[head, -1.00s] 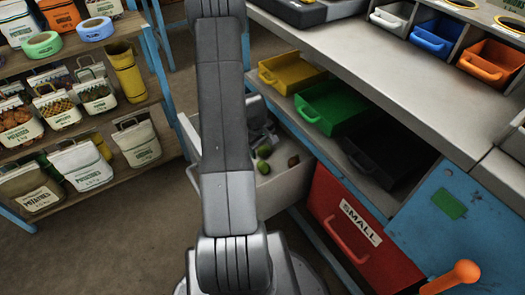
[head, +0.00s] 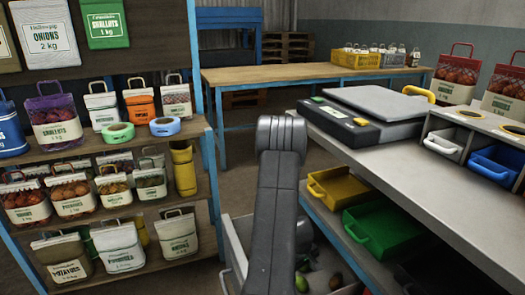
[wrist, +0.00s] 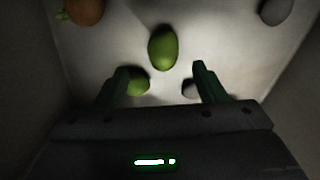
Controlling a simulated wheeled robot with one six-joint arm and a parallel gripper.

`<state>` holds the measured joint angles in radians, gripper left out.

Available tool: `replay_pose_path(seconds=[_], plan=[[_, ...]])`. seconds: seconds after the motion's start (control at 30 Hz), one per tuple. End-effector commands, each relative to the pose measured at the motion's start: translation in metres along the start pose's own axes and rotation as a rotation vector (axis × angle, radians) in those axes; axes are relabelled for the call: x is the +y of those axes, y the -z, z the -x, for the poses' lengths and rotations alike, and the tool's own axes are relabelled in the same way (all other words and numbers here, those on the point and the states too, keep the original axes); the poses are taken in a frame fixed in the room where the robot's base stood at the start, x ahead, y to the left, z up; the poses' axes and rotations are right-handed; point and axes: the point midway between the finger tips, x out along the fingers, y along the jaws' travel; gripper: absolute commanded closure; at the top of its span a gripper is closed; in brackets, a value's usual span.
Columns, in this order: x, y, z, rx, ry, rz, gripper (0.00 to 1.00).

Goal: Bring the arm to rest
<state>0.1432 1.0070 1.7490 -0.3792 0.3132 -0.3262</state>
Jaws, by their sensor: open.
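My arm rises in the middle of the head view, and its lower part hides my gripper there. In the wrist view my gripper (wrist: 163,82) is open, with its two dark green fingers apart. It is inside a pale bin, above the floor. A green rounded item (wrist: 163,47) lies ahead of the fingertips, apart from them. A second green item (wrist: 137,82) lies beside the left finger, partly hidden; I cannot tell if they touch. A grey item (wrist: 190,90) is partly hidden by the right finger.
The pale bin (head: 232,240) stands left of the workbench (head: 400,160), below yellow (head: 338,186) and green (head: 385,232) trays. A scale (head: 375,112) sits on the bench. Shelves with sacks (head: 118,245) stand left. An orange-brown item (wrist: 85,10) lies in the bin's corner.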

Motion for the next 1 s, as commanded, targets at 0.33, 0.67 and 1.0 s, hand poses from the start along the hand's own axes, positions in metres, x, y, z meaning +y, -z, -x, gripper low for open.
replay_pose_path(seconds=[0.33, 0.67, 1.0], plan=[[-0.001, 0.000, -0.065, 0.000, 0.000, -0.002, 0.36], [-0.001, 0.000, -0.062, 0.001, 0.000, -0.001, 0.36], [-0.001, 0.000, -0.064, 0.000, 0.000, -0.001, 0.36]])
